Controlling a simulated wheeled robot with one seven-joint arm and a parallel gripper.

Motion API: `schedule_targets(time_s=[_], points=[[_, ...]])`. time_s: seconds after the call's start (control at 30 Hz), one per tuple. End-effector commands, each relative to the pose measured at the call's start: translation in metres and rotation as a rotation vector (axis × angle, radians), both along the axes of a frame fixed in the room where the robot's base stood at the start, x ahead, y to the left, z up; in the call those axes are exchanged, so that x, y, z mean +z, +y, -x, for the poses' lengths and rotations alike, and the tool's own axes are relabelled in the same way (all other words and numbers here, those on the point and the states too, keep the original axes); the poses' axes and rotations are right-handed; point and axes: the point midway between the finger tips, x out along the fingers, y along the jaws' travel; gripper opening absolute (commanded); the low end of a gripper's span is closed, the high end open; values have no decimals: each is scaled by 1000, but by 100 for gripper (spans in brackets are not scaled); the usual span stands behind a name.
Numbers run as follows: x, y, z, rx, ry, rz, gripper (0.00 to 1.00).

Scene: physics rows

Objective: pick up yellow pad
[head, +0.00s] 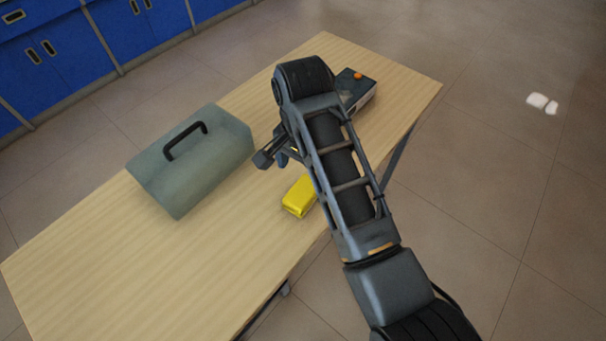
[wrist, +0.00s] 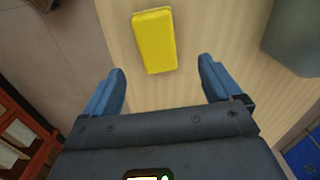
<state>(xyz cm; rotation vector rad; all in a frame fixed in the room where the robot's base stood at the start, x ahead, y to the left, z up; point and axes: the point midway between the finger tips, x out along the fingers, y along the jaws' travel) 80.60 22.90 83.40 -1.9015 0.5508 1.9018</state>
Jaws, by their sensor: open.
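The yellow pad (head: 299,196) lies flat on the wooden table near its front edge, partly hidden behind my arm in the head view. In the wrist view the whole top of the yellow pad (wrist: 155,41) shows, beyond my fingertips and roughly between their lines, a little left of centre. My gripper (wrist: 163,78) is open and empty, with its two blue fingers apart. In the head view my gripper (head: 277,160) is mostly hidden by my own arm, above the table close to the pad.
A grey-green toolbox (head: 190,160) with a black handle stands on the table (head: 100,262) left of the pad. A dark device with an orange knob (head: 357,88) sits behind my arm. Blue cabinets (head: 60,60) stand at the back left. The table's near left part is clear.

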Motion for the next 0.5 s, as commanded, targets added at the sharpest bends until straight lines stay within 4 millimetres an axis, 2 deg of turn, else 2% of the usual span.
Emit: schedule_targets(time_s=[0.37, 0.5], points=[[-32, -2, 0, -1, 3, 1, 92], [-51, -6, 2, -1, 5, 2, 92]])
